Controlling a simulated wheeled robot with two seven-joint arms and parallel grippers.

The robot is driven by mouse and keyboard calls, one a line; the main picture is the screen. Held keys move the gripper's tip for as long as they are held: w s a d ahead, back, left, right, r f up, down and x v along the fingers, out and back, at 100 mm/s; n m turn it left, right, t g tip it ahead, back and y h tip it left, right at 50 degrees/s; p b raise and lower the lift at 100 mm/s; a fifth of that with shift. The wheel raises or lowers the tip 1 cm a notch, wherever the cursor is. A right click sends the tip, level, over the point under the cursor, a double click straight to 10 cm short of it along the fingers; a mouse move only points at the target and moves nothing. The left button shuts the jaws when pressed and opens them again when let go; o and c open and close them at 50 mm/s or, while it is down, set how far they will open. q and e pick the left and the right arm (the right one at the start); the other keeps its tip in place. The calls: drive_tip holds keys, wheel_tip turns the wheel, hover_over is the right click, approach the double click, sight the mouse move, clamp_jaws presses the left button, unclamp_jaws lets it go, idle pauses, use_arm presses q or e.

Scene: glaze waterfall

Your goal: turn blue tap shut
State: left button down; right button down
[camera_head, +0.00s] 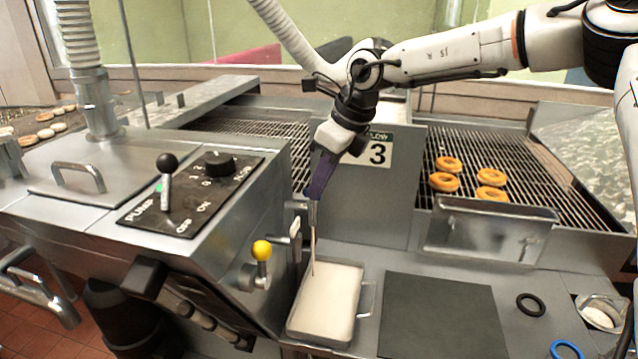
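A blue ring (567,350) lies at the lower right, cut by the bottom edge; I cannot tell whether it is the blue tap's handle. No other blue tap shows. A lever with a yellow ball (262,250) stands on the front of the steel machine. My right gripper (313,202) reaches in from the right, pointing down above a tray of white glaze (325,300). Its purple fingers look closed on a thin tan stick (313,245) whose lower end reaches the tray. The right gripper is well left of and behind the blue ring. My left gripper is out of view.
A black ring (530,304) and a small bowl (598,315) lie near the blue ring. A dark flat mat (443,316) is bare. Several doughnuts (490,177) sit on the wire rack. A control panel (192,193) with a black-knobbed lever is left.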

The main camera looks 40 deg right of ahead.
drive_tip(key=shift+b, duration=0.35)
use_arm(q)
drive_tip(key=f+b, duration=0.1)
drive_tip(key=b, duration=0.1)
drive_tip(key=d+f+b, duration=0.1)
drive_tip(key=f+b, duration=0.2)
drive_tip(key=b, duration=0.1)
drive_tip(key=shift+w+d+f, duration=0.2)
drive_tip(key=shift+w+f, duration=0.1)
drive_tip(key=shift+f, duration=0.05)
use_arm(e)
drive_tip(key=m+h, duration=0.1)
drive_tip(key=m, duration=0.4)
drive_tip(key=a+m+g+h, duration=0.1)
drive_tip(key=m+h, duration=0.1)
drive_tip(key=m, duration=0.3)
drive_tip(key=a+m+h, duration=0.1)
drive_tip(key=m+h, duration=0.1)
drive_tip(key=m, duration=0.3)
drive_tip(key=shift+w, duration=0.2)
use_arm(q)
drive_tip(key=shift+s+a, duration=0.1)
